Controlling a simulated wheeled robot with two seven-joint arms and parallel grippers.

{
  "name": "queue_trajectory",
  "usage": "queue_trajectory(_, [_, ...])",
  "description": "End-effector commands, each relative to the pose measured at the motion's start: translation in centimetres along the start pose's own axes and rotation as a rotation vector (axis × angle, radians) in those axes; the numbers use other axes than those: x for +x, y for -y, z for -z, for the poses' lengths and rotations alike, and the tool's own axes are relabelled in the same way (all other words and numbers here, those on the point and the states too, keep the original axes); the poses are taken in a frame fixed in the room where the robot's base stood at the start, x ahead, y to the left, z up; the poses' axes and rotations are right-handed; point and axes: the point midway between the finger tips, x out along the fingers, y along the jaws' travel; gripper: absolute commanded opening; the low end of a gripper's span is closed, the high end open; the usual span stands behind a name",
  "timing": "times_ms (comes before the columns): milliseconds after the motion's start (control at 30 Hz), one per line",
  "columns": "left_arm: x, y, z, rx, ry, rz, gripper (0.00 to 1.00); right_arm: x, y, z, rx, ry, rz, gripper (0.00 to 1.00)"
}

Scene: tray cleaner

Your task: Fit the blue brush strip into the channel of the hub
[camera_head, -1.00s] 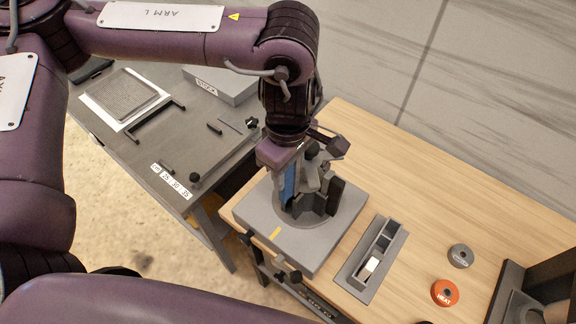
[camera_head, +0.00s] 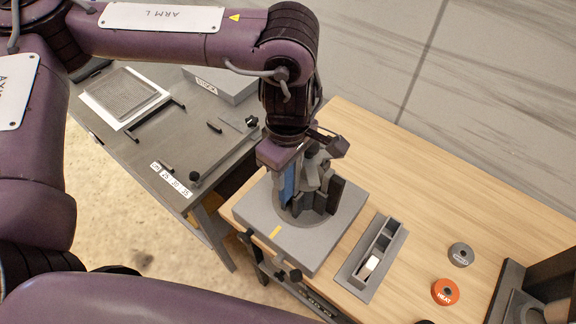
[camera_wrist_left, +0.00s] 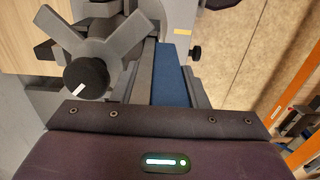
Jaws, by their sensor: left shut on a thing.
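The blue brush strip (camera_head: 288,184) stands at the left side of the grey hub (camera_head: 318,196), below my left gripper (camera_head: 287,172). My left gripper is shut on the strip; its fingertips are mostly hidden by the wrist. In the left wrist view the strip (camera_wrist_left: 172,76) runs away from the gripper between grey walls of the hub (camera_wrist_left: 143,75). I cannot tell how deep it sits in the channel. My right gripper is not in view.
The hub stands on a grey base block (camera_head: 262,222) on the wooden table. A grey tray (camera_head: 351,275) with compartments lies to its right, then an orange ring (camera_head: 445,291) and a grey ring (camera_head: 461,254). A dark side table (camera_head: 200,150) is at the left.

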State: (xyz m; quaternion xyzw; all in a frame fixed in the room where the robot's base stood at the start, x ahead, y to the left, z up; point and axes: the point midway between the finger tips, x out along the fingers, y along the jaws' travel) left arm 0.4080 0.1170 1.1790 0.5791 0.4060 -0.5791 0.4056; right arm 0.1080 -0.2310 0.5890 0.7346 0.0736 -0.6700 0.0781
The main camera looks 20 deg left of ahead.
Motion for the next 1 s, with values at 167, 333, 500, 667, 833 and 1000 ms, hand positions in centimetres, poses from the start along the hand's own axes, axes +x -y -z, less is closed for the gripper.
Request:
queue_trajectory(167, [0.6, 0.0, 0.0, 0.0, 0.0, 0.0, 0.13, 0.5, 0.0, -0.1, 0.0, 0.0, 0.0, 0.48])
queue_trajectory(333, [1.0, 0.0, 0.0, 0.0, 0.001, 0.0, 0.13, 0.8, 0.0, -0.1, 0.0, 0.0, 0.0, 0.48])
queue_trajectory(500, [1.4, 0.0, 0.0, 0.0, 0.001, 0.0, 0.13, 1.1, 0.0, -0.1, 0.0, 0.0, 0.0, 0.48])
queue_trajectory(667, [1.8, 0.0, 0.0, 0.0, 0.0, 0.0, 0.13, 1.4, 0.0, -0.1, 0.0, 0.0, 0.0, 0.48])
queue_trajectory(833, [2.2, 0.0, 0.0, 0.0, 0.0, -0.001, 0.13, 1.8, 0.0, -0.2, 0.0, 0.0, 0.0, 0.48])
queue_trajectory(1000, [2.7, 0.0, 0.0, 0.0, 0.0, -0.001, 0.13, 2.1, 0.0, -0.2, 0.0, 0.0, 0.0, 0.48])
